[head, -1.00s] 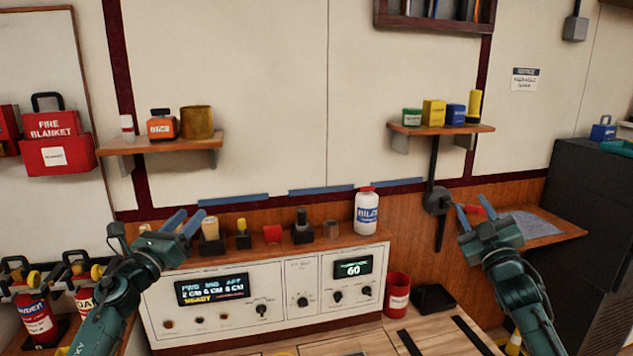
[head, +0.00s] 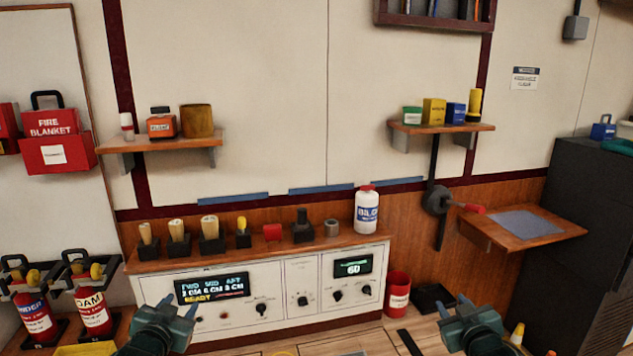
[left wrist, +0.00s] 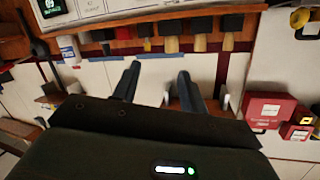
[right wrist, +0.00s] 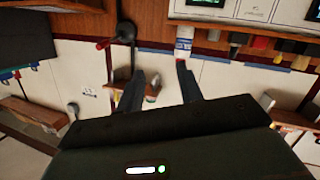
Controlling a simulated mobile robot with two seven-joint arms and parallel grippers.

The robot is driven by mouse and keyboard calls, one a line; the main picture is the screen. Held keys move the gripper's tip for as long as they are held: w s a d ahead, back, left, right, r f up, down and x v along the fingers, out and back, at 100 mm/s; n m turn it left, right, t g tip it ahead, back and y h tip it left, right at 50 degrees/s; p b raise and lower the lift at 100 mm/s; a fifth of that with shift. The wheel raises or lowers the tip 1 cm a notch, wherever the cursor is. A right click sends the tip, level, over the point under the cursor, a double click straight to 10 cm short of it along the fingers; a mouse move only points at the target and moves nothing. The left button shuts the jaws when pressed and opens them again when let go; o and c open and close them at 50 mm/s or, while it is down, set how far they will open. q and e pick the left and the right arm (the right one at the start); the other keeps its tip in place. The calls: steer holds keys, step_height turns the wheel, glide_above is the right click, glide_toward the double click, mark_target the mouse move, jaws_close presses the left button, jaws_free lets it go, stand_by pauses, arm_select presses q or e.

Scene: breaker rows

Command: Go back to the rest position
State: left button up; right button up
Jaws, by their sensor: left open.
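My left gripper (head: 168,312) is low in the head view, in front of the left part of the white control panel (head: 285,270). In the left wrist view its two fingers (left wrist: 157,82) stand apart with nothing between them. My right gripper (head: 472,312) is low at the right in the head view, above the wooden floor. In the right wrist view its fingers (right wrist: 160,82) are spread and empty. Neither gripper touches anything that I can see.
A white bottle (head: 367,210) and several wooden-handled plugs (head: 210,228) stand on the panel's top ledge. A red-handled lever (head: 440,202) is on the wall beside a small shelf (head: 525,228). Fire extinguishers (head: 92,305) stand at left. A red bin (head: 397,293) is right of the panel.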

arm_select(q)
steer(key=s+d+f+g+h, duration=0.1)
steer(key=s+d+f, duration=0.4)
steer(key=s, duration=0.6)
steer(key=s+d+f+g+h, duration=0.1)
steer(key=s+d+f, duration=0.4)
steer(key=s, duration=0.6)
steer(key=s+d+f+g+h, duration=0.1)
steer(key=s+d+f+g, duration=0.2)
steer(key=s, duration=0.7)
step_height(320, 180, down, 2)
steer(key=shift+s+d+f+h, duration=0.1)
steer(key=shift+s+d+h, duration=0.25)
steer(key=shift+d, duration=0.8)
arm_select(e)
steer(key=s+a+f+g+y, duration=0.1)
steer(key=s+a+f, duration=0.4)
steer(key=s, duration=0.6)
steer(key=s+a+f+g+y, duration=0.1)
steer(key=s+a+f, duration=0.4)
steer(key=s, duration=0.6)
steer(key=s+a+f+g+y, duration=0.1)
steer(key=s+a+f+g, duration=0.2)
steer(key=s, duration=0.7)
step_height(320, 180, down, 2)
steer(key=shift+s+a+f+m+y, duration=0.1)
steer(key=shift+s+a+m+y, duration=0.25)
steer(key=shift+a, duration=0.8)
